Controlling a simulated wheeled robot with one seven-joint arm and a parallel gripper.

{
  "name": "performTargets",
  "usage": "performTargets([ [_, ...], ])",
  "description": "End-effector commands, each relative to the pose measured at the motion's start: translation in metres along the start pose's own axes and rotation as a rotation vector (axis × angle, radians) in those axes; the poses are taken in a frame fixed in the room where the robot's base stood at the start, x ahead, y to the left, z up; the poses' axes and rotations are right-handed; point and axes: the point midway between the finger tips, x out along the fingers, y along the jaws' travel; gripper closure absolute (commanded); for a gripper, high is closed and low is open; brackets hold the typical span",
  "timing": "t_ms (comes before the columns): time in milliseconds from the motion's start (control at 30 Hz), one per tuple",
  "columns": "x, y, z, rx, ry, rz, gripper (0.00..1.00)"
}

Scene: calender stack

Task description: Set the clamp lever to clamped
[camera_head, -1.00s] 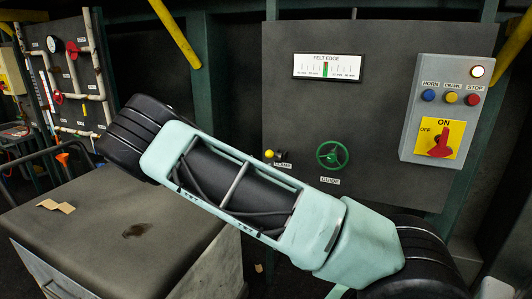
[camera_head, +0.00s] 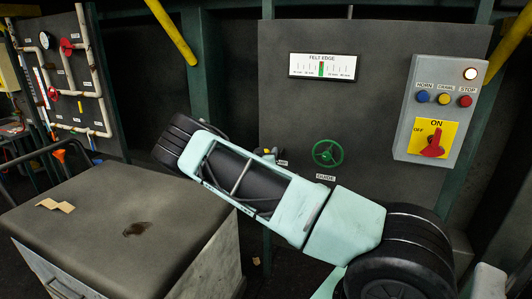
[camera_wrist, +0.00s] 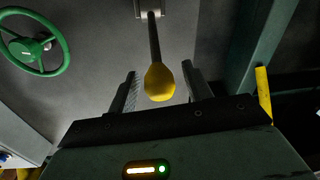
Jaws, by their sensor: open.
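The clamp lever has a dark shaft and a yellow knob (camera_wrist: 160,84). In the wrist view its shaft runs from a pale bracket at the top edge down to the knob. My gripper (camera_wrist: 159,70) is open, with one finger on each side of the knob and a visible gap to both. In the head view the lever's knob (camera_head: 267,151) just shows above my arm, beside a partly hidden label ending in "MP". My arm hides the gripper there. Whether the lever sits at clamped cannot be told.
A green guide handwheel (camera_head: 328,153) is close beside the lever; it also shows in the wrist view (camera_wrist: 33,44). A grey control box (camera_head: 437,110) with a red switch is at right. A dark-topped cabinet (camera_head: 110,215) stands at front left.

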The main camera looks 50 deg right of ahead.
Motion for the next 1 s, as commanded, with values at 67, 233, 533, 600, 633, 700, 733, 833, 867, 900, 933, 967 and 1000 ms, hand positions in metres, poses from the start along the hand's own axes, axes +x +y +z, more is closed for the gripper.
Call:
performTargets([
  [67,0.000,0.000,0.000,0.000,0.000,0.000,0.50],
  [233,0.000,0.000,0.000,0.000,0.000,0.000,0.84],
  [533,0.000,0.000,-0.002,0.003,-0.012,-0.001,1.00],
  [600,0.001,0.001,-0.004,0.005,-0.026,-0.004,1.00],
  [633,0.002,0.001,-0.006,0.007,-0.035,-0.005,1.00],
  [700,0.004,0.002,-0.009,0.010,-0.063,-0.010,1.00],
  [733,0.005,0.003,-0.011,0.012,-0.077,-0.011,1.00],
  [833,0.011,0.005,-0.019,0.021,-0.138,-0.022,1.00],
  [867,0.013,0.006,-0.021,0.023,-0.159,-0.025,1.00],
  [900,0.015,0.006,-0.025,0.027,-0.190,-0.031,1.00],
  [933,0.018,0.007,-0.028,0.029,-0.214,-0.035,1.00],
  [967,0.020,0.008,-0.030,0.032,-0.239,-0.039,1.00],
  [1000,0.023,0.009,-0.034,0.036,-0.275,-0.045,1.00],
])
